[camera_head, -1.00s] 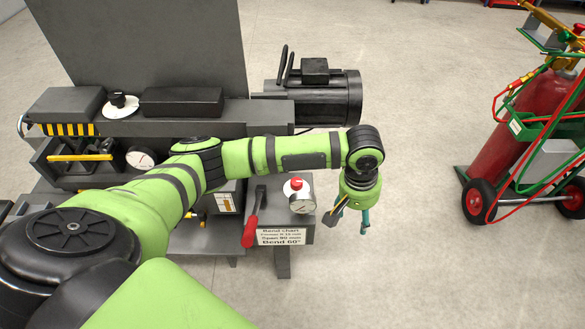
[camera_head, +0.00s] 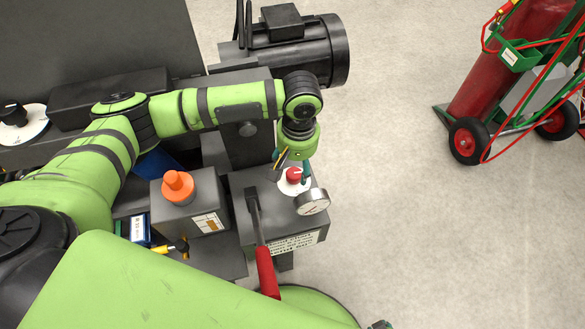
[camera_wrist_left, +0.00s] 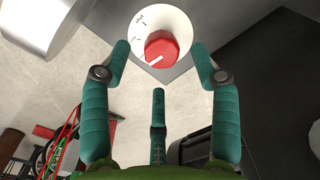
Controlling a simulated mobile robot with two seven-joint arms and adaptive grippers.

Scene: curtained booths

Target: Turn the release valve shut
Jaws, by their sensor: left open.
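The release valve is a red knob on a round white dial plate (camera_head: 293,182), on top of a grey block beside a round pressure gauge (camera_head: 313,201). In the left wrist view the red knob (camera_wrist_left: 160,48) is close ahead, with a white pointer line aimed to the lower left; small markings sit on the dial. My left gripper (camera_head: 292,163) hangs just above the knob, open and empty. In the wrist view two teal fingertips flank the knob left and right, and a third finger is below; none clearly touches it.
A lever with a red handle (camera_head: 266,268) stands left of the gauge. An orange button (camera_head: 178,185) sits on a grey box further left. A black motor (camera_head: 300,50) is behind. A cart with a red cylinder (camera_head: 508,65) stands right on clear floor.

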